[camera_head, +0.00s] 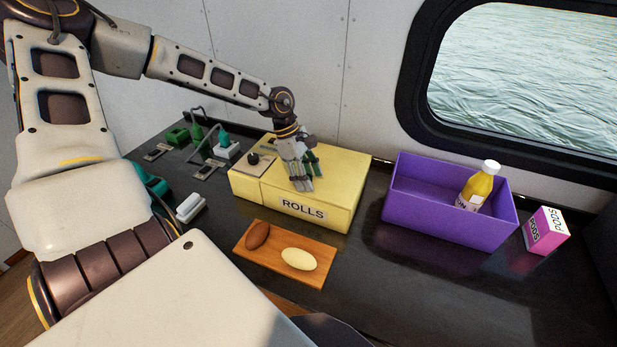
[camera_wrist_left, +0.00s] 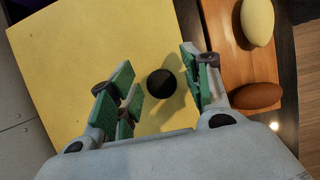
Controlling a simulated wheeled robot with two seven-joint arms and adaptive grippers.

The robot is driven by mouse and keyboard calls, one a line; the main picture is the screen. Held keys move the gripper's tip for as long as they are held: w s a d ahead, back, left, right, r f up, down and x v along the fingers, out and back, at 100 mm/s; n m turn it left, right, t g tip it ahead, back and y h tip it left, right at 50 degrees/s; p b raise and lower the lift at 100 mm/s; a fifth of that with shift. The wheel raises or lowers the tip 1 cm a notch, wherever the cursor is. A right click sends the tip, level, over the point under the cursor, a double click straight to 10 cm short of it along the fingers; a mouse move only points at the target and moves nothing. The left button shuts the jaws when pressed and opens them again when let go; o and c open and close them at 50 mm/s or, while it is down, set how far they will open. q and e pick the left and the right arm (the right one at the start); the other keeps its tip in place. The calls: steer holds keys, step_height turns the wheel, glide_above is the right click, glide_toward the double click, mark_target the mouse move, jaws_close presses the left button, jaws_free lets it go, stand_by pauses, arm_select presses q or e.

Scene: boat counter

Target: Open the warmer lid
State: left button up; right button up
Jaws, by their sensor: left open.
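The warmer is a yellow box (camera_head: 338,178) marked ROLLS, standing on the dark counter, and its lid is closed. My left gripper (camera_head: 302,178) is over the top of the warmer, fingers pointing down. In the left wrist view my left gripper (camera_wrist_left: 158,92) is open, with green-padded fingers on either side of a round black knob (camera_wrist_left: 161,82) on the yellow lid (camera_wrist_left: 95,50). The fingers do not visibly grip the knob. In the head view the gripper hides this knob. My right gripper is in neither view.
A wooden board (camera_head: 272,268) with a brown roll (camera_head: 257,235) and a pale roll (camera_head: 299,259) lies in front of the warmer. A purple bin (camera_head: 420,212) holding a yellow bottle (camera_head: 480,186) stands right, beside a pink box (camera_head: 546,231). Switches and green plugs (camera_head: 222,146) are at left.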

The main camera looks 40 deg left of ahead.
arm_select(q)
steer(key=shift+d+f, duration=0.15)
steer(key=shift+f, duration=0.15)
jaws_close()
stand_by(0.4)
